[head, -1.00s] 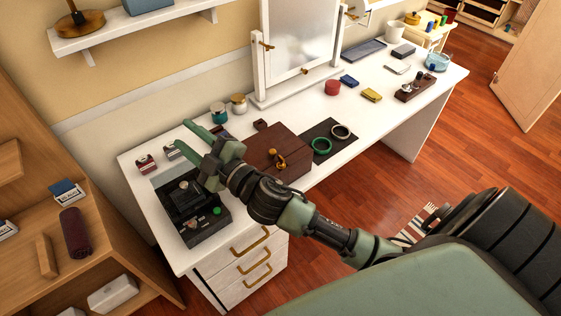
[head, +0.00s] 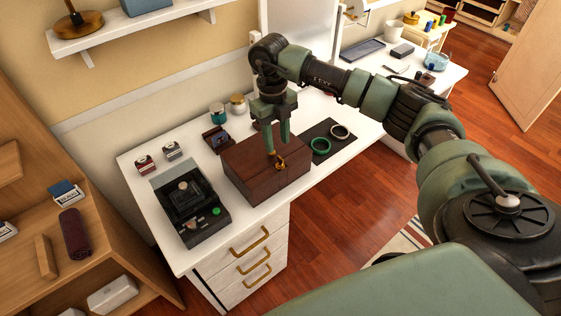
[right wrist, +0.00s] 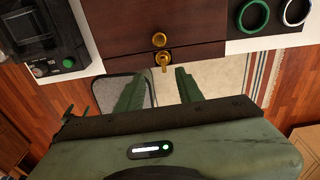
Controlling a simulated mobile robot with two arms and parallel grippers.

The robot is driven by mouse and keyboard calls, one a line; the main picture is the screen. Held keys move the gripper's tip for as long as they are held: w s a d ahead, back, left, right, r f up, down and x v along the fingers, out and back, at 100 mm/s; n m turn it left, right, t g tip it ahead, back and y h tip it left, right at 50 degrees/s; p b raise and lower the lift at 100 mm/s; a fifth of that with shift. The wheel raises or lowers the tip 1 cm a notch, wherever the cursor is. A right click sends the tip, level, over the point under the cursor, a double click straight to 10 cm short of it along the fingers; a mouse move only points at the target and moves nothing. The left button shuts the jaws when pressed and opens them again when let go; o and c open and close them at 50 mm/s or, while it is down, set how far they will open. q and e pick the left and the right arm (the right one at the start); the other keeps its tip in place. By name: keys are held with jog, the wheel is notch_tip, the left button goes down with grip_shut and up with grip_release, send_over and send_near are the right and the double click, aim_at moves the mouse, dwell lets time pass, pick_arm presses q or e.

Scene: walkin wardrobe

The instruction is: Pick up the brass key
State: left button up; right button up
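The brass key (head: 280,164) shows at the front of the dark wooden box (head: 248,167) on the white dressing table. In the right wrist view my right gripper (right wrist: 159,73) is open, with an empty gap, and the key lies just beyond the fingertips. My left gripper is not in view.
A black case (head: 190,207) stands left of the wooden box. A dark mat with a green ring (head: 320,145) and a white ring (head: 339,131) lies to the right. Two small jars (head: 237,105) stand behind. A mirror rises at the back; drawers with brass handles (head: 249,241) are below.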

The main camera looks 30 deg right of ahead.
aim_at(280, 157)
jog(key=shift+s+d+f, duration=0.1)
jog(key=shift+d+f, duration=0.05)
jog(key=shift+d, duration=0.2)
jog(key=f+p, duration=0.1)
jog(key=f, duration=0.1)
jog(key=f+p, duration=0.1)
jog(key=f, duration=0.1)
jog(key=f+p, duration=0.1)
jog(key=f, duration=0.1)
jog(key=shift+s+a+f, duration=0.1)
jog(key=shift+s+f, duration=0.1)
jog(key=shift+s, duration=0.1)
jog(key=shift+f, duration=0.45)
grip_shut()
